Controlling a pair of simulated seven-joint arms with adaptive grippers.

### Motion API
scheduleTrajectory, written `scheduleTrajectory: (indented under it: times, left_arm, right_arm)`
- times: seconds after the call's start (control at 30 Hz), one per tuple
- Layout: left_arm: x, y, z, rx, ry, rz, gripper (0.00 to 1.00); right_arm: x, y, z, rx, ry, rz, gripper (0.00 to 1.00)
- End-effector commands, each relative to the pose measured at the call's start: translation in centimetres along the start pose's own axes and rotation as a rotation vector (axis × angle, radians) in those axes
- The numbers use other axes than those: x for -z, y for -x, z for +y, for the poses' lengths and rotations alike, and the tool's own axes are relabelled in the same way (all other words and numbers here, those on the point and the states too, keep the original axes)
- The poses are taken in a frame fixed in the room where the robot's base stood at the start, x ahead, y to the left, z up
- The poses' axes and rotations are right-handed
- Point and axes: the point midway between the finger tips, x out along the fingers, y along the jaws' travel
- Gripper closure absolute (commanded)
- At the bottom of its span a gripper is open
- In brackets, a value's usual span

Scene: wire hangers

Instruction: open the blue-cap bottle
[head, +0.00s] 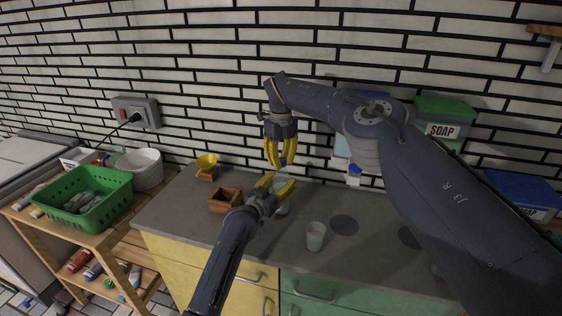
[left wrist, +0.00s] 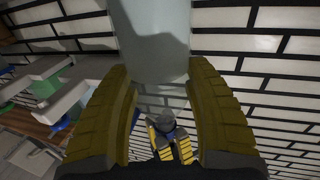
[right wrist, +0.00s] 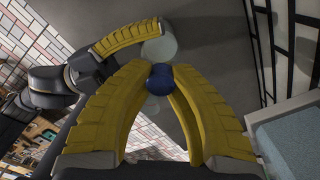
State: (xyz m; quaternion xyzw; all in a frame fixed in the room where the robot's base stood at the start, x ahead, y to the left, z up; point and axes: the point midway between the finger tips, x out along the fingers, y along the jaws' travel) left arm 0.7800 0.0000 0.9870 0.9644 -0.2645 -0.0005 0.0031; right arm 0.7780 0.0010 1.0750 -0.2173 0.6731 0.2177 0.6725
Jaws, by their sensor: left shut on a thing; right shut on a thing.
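The pale, translucent bottle (head: 283,207) is above the grey counter in the head view, partly hidden by my left gripper (head: 275,190). That gripper is shut around its body; the pale body (left wrist: 165,45) fills the gap between the fingers in the left wrist view. My right gripper (head: 282,163) points down from above, with its fingertips close over the bottle's top. In the right wrist view its fingers are shut on the blue cap (right wrist: 160,78). Whether the cap still sits on the bottle neck I cannot tell.
A cup (head: 316,235) stands on the counter (head: 290,240) right of the bottle. A green basket (head: 85,197) is farther left. Green (head: 443,122) and blue (head: 525,194) soap boxes are at right.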

Motion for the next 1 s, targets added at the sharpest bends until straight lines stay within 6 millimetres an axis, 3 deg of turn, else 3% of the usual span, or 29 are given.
scheduleTrajectory:
  times: [0.7, 1.0]
  left_arm:
    - [-0.10, 0.05, 0.02, 0.000, -0.003, -0.002, 1.00]
    - [-0.11, 0.04, 0.08, -0.001, -0.003, -0.002, 1.00]
  right_arm:
    - [-0.02, 0.14, -0.21, 0.005, 1.095, -0.001, 1.00]
    - [-0.02, 0.17, -0.20, 0.005, 1.426, -0.001, 1.00]
